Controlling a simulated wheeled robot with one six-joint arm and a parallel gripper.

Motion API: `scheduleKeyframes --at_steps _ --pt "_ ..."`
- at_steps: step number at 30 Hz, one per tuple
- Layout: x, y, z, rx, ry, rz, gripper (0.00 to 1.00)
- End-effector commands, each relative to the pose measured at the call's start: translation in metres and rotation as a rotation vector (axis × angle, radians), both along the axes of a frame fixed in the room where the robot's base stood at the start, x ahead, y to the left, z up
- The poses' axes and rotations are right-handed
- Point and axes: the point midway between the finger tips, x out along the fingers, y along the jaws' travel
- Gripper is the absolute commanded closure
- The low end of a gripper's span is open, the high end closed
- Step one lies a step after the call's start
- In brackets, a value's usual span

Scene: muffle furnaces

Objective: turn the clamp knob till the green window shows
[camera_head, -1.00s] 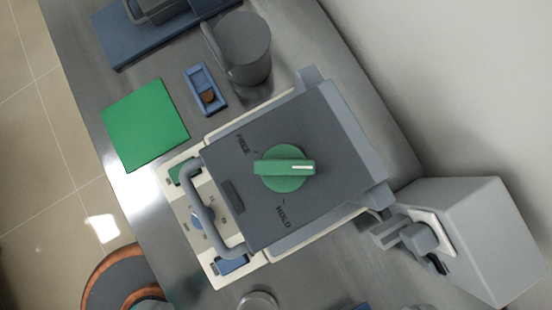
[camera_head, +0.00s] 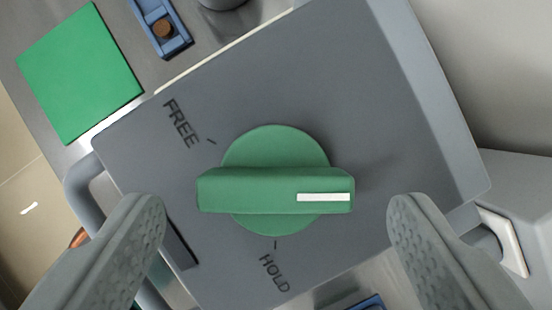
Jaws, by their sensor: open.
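The clamp knob (camera_head: 275,190) is a green round knob with a raised bar and a white mark at the bar's right end. It sits on the dark grey lid (camera_head: 330,90), which is printed FREE at upper left and HOLD below. The white mark points right, toward neither word. My gripper (camera_head: 275,235) is open, with one finger on each side of the knob, both apart from it and lower in the picture. A dark slot (camera_head: 180,243) in the lid, partly hidden by the left finger, shows no green.
A grey bar handle (camera_head: 80,185) runs along the lid's left edge. A green mat (camera_head: 80,75) and a blue holder with a brown button (camera_head: 163,28) lie at upper left. A grey box (camera_head: 520,190) stands at the right.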

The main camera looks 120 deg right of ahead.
Motion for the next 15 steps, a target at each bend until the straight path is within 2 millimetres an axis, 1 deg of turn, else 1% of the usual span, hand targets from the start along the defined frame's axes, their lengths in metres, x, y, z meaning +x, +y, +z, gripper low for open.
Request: scheduleKeyframes --at_steps 1,5,14,15 --pt "0.0008 0.0016 -0.0045 0.000 0.001 0.000 0.24" --pt "0.0023 0.0038 -0.0113 0.000 0.000 0.000 0.24" --pt "0.0027 0.0045 -0.0130 0.000 0.000 0.000 0.24" --pt "0.0027 0.0045 -0.0129 0.000 0.000 0.000 0.28"
